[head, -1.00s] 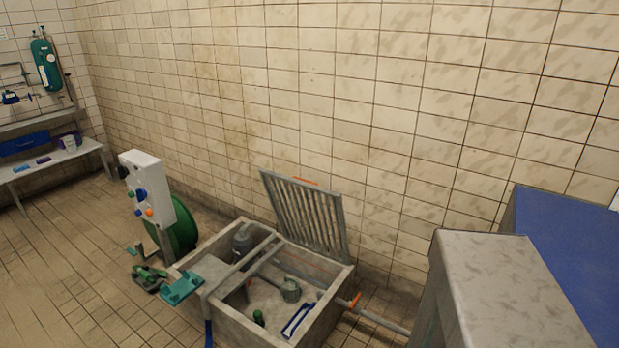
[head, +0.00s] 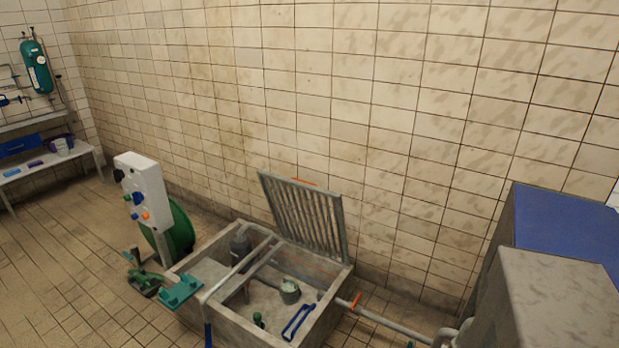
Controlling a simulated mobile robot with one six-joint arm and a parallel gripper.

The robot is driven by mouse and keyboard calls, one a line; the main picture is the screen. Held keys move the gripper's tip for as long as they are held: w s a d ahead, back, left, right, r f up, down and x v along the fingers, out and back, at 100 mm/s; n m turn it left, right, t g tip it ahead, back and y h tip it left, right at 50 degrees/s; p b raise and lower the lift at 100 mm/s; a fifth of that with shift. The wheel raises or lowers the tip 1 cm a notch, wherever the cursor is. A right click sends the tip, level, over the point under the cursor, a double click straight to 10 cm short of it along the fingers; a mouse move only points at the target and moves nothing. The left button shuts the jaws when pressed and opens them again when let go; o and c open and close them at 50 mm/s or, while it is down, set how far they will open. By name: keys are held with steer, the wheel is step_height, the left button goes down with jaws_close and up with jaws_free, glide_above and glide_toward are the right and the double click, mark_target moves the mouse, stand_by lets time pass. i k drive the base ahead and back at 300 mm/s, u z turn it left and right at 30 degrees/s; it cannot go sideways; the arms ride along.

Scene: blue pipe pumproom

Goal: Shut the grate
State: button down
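The grate (head: 306,217) is a grey barred metal panel. It stands raised along the back edge of a square concrete pit (head: 320,326), tilted back toward the tiled wall, so the pit is uncovered. A small orange piece (head: 303,182) shows at the grate's top edge. Inside the pit are a grey pipe (head: 239,264), a small grey bucket (head: 290,292), a blue-framed item (head: 298,321) and a small green item (head: 258,320). My gripper is not in view.
A teal piece (head: 181,292) sits on the pit's left rim. A white control box (head: 142,189) and green wheel (head: 178,232) stand left of the pit. A grey-topped block (head: 560,295) and blue-topped unit (head: 565,225) fill the right. Floor at left is open.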

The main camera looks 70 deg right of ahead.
mark_target(337, 200)
steer(key=u, duration=0.05)
steer(key=i, duration=1)
steer(key=z, duration=0.05)
